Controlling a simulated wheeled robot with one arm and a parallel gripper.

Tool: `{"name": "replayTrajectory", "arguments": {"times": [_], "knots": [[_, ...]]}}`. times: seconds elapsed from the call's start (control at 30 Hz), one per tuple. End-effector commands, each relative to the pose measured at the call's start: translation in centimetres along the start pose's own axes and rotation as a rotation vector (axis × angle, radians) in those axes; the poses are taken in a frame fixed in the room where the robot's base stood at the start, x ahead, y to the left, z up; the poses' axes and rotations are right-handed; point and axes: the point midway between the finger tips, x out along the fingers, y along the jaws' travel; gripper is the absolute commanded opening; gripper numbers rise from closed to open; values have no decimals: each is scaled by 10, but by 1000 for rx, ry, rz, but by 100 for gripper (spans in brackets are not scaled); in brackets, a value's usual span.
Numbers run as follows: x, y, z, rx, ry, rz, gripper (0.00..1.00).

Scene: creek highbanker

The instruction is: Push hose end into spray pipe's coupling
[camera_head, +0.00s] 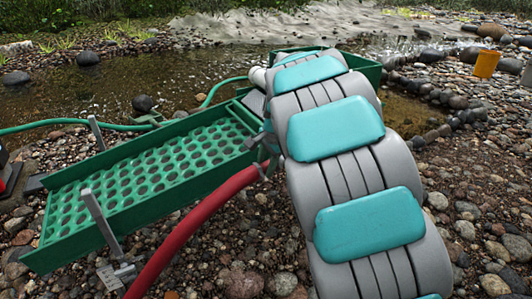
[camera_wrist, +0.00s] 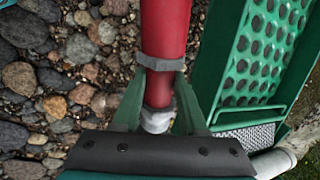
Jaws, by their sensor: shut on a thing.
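My gripper (camera_wrist: 160,82) is shut on the red hose (camera_wrist: 166,32), with a green finger on each side, close to a grey clamp band (camera_wrist: 160,62). The pale hose end (camera_wrist: 157,121) sticks out past the fingers towards my palm. In the head view the red hose (camera_head: 190,235) rises from the lower edge to my gripper, which my arm largely hides. A white pipe piece (camera_wrist: 272,163), perhaps the spray pipe, shows at the lower right of the wrist view, apart from the hose end. A pale pipe (camera_head: 257,76) also shows beside my arm. I cannot make out the coupling.
The green perforated sluice tray (camera_head: 145,175) lies left of my arm, with grey legs (camera_head: 100,220). A green hose (camera_head: 75,122) crosses behind it. Stones cover the ground, with creek water behind.

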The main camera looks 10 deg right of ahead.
Motion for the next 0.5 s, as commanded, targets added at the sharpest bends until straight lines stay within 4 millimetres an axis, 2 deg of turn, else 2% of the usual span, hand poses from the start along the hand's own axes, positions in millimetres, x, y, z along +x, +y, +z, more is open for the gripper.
{"name": "replayTrajectory", "arguments": {"times": [0.03, 0.2, 0.5], "knots": [[-9, -2, 1, 40, 17, 0, 0], [-17, -4, 1, 130, 43, 1, 0], [-7, 0, -2, 144, 45, 2, 0]]}}
